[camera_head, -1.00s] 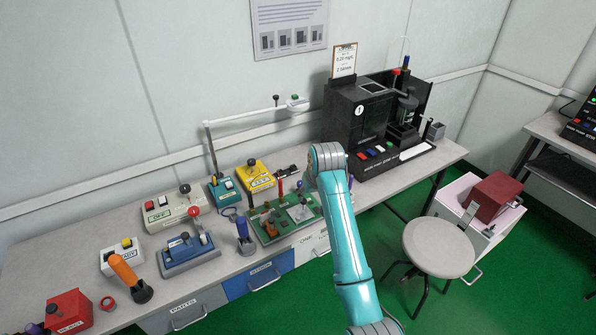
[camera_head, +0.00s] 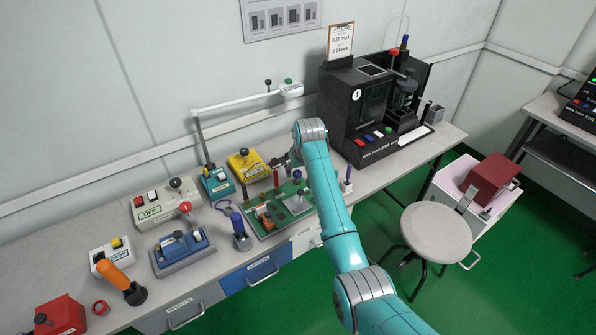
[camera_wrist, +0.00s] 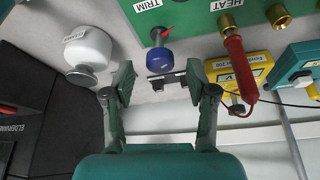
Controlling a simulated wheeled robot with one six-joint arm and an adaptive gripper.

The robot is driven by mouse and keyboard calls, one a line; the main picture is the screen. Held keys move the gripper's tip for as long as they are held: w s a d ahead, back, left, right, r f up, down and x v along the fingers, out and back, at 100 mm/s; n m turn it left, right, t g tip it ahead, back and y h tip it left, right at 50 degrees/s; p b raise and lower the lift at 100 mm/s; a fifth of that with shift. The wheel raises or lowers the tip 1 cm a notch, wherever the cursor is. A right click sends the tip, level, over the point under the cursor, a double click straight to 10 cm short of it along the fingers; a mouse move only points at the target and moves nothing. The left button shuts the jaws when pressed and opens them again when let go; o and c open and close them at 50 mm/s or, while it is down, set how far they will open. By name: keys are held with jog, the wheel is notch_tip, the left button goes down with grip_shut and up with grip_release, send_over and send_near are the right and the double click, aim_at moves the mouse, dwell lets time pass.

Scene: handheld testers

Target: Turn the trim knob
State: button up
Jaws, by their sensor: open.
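The trim knob (camera_wrist: 160,57) is blue with a red pointer and sits on the green panel (camera_wrist: 188,26) beside the TRIM label, at the top middle of the wrist view. My gripper (camera_wrist: 160,82) is open and empty. Its two fingers stand apart, one to each side below the knob in the picture, and I see no contact. In the head view the green board (camera_head: 262,233) lies on the bench left of my arm.
A red handle (camera_wrist: 239,70) and brass posts (camera_wrist: 278,14) flank the knob on the right. A white rounded object (camera_wrist: 88,48) is on the left. A yellow box (camera_head: 247,165) stands behind the board. The black tester (camera_head: 357,105) stands right of my arm.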

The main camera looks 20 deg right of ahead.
jog(key=shift+w+f, duration=0.3)
jog(key=shift+f, duration=0.35)
grip_shut()
jog(key=shift+m, duration=0.3)
jog(key=m, duration=0.1)
jog(key=m+h, duration=0.1)
jog(key=m, duration=0.1)
jog(key=shift+a+h, duration=0.25)
jog(key=shift+h, duration=0.05)
jog(key=m+h, duration=0.1)
jog(key=m, duration=0.3)
jog(key=shift+a+g, duration=0.1)
jog(key=shift+g, duration=0.3)
jog(key=m+g+h, duration=0.1)
jog(key=m, duration=0.5)
jog(key=shift+w+a+g+h, duration=0.1)
jog(key=shift+w+g+h, duration=0.1)
jog(key=shift+g+h, duration=0.2)
